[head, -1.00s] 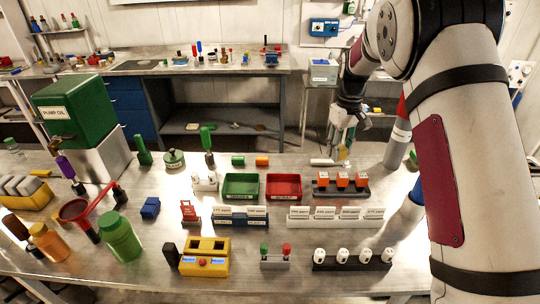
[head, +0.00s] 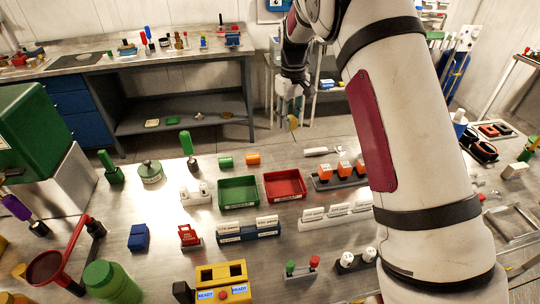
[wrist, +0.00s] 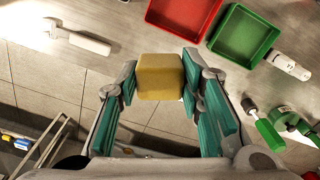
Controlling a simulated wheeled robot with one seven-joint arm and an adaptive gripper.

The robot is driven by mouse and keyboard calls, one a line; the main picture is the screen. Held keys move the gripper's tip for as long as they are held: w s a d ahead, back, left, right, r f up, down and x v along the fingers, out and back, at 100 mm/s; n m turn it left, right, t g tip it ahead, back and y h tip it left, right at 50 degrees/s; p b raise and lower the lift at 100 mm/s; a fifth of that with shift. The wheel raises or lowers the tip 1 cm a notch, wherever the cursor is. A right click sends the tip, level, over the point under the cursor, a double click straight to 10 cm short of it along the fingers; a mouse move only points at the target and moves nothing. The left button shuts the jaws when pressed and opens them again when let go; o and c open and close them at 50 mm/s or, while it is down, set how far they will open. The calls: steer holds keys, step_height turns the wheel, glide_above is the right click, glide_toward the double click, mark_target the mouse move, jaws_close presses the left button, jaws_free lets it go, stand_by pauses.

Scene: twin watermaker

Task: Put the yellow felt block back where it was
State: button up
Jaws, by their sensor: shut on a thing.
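My gripper (head: 291,98) is shut on the yellow felt block (head: 292,122), held in the air beyond the far edge of the near metal table. In the wrist view the block (wrist: 160,77) sits between the teal finger pads of my gripper (wrist: 158,90), with tiled floor behind it. The block looks clear of every surface. The place it came from cannot be told from these frames.
The near table holds a green tray (head: 239,204), a red tray (head: 266,188) and a white-handled tool (head: 322,151) by its far edge. A back bench (head: 120,66) has a lower shelf (head: 225,117) with small items. Tiled floor lies between.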

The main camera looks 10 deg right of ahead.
steer(key=shift+w+a+f, duration=0.2)
steer(key=shift+w+a, duration=0.35)
steer(key=shift+w, duration=0.15)
steer(key=shift+w+d+f+b, duration=0.1)
steer(key=shift+d+f+b, duration=0.1)
steer(key=shift+b, duration=0.25)
steer(key=b, duration=0.9)
glide_above(279, 159)
step_height(279, 159, down, 9)
step_height(279, 159, down, 10)
steer(key=shift+f+b, duration=0.15)
steer(key=shift+b, duration=0.4)
steer(key=o, duration=1)
steer(key=shift+w, duration=0.1)
